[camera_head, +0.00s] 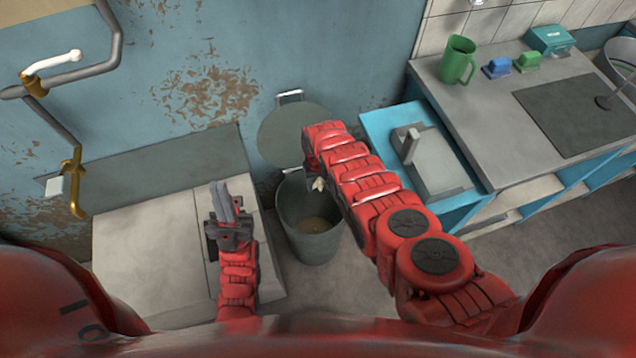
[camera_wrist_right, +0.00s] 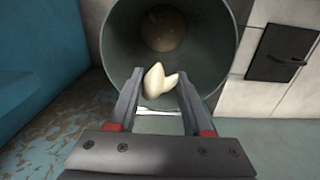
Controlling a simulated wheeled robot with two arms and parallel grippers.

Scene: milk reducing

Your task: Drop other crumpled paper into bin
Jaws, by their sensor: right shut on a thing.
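The crumpled paper (camera_wrist_right: 156,82) is a small cream-coloured lump between the fingers of my right gripper (camera_wrist_right: 161,80), which is shut on it. In the head view the paper (camera_head: 319,185) shows just below the end of my right arm, at the upper part of the bin's mouth; my right fingers are mostly hidden there. The round grey bin (camera_head: 316,249) is open, with its lid (camera_head: 287,128) raised at the back. In the right wrist view the bin (camera_wrist_right: 206,45) opens in front of the paper. My left gripper (camera_head: 223,196) is empty, left of the bin; its finger gap is unclear.
A pale box-like unit (camera_head: 145,245) stands left of the bin. A blue cabinet (camera_head: 386,125) and a grey counter (camera_head: 480,85) with a green mug (camera_head: 457,60) stand to the right. Something brownish (camera_head: 313,225) lies at the bin's bottom.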

